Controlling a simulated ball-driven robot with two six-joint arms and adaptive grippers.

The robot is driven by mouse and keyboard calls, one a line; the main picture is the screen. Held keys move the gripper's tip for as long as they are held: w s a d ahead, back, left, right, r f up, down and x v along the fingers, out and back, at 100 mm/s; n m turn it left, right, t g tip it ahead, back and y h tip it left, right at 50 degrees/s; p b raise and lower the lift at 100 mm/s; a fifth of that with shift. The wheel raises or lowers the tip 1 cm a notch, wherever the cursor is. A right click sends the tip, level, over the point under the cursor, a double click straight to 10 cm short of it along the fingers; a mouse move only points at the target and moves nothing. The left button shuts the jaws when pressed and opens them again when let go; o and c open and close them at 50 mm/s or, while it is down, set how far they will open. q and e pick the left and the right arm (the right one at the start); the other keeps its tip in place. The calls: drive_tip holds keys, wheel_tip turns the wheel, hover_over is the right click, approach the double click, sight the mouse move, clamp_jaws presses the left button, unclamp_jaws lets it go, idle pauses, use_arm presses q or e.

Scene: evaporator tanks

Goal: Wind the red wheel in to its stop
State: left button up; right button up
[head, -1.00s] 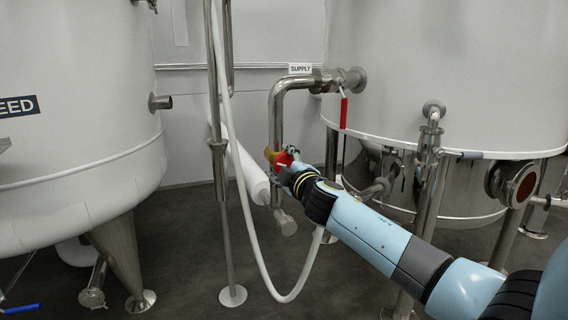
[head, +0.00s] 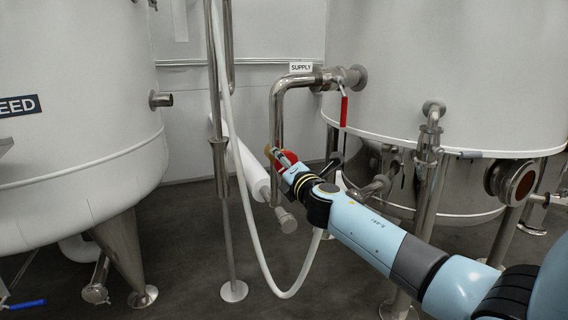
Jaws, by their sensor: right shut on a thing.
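The red wheel (head: 286,158) is on the bent steel supply pipe (head: 277,112), in front of a brass-coloured valve body (head: 268,152). It is small and partly hidden by my right gripper (head: 279,157). My right arm comes in from the lower right, and its gripper is shut on the red wheel's near side. How far the wheel is turned cannot be told. My left gripper is not in the head view.
A SUPPLY sign (head: 301,68) and a red lever handle (head: 344,110) are above the wheel. A white hose (head: 240,190) and a steel post (head: 219,150) stand to its left. Large tanks (head: 75,110) flank both sides. Dark floor is free at lower centre.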

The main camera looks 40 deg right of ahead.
drive_tip(key=n, duration=0.3)
drive_tip(key=shift+f+n, duration=0.2)
drive_tip(key=shift+n, duration=0.2)
drive_tip(key=n+p, duration=0.1)
drive_tip(key=n, duration=0.2)
drive_tip(key=shift+s+d+n, duration=0.1)
drive_tip(key=shift+n, duration=0.2)
drive_tip(key=n+p, duration=0.1)
drive_tip(key=n, duration=0.4)
drive_tip(key=shift+d+f, duration=0.1)
drive_tip(key=shift+n, duration=1.1)
drive_tip(key=n, duration=0.3)
drive_tip(key=n+p, duration=0.1)
drive_tip(key=n, duration=0.2)
drive_tip(key=shift+s+d, duration=0.1)
drive_tip(key=shift+d, duration=0.1)
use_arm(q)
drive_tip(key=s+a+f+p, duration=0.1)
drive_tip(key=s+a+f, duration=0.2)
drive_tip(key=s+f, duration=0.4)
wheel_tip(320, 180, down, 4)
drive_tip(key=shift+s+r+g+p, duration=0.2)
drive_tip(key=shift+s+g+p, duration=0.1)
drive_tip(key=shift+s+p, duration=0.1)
use_arm(e)
drive_tip(key=n, duration=0.5)
drive_tip(key=shift+d+n, duration=0.1)
drive_tip(key=shift+n, duration=0.2)
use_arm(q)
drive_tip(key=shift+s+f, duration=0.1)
